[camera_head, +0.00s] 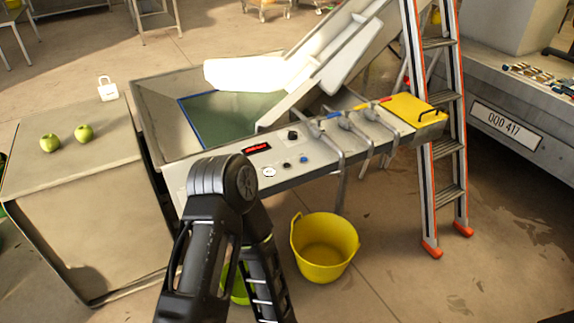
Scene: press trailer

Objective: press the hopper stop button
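The hopper machine's control panel (320,155) slopes along the front of the grey hopper (160,115). On it are a red lit display (257,149), a round white gauge (269,171), a small dark button (287,165), a blue button (304,159) and a black knob (293,135). I cannot read any labels, so I cannot tell which control is the hopper stop. One of my black arms rises from the bottom, bent at its joint in front of the panel's left end, hiding part of it. Neither gripper is visible.
A yellow bucket (325,247) stands on the floor below. A ladder (442,120) stands at right. A table (75,160) at left holds two green apples (67,138) and a white padlock-shaped item (107,88).

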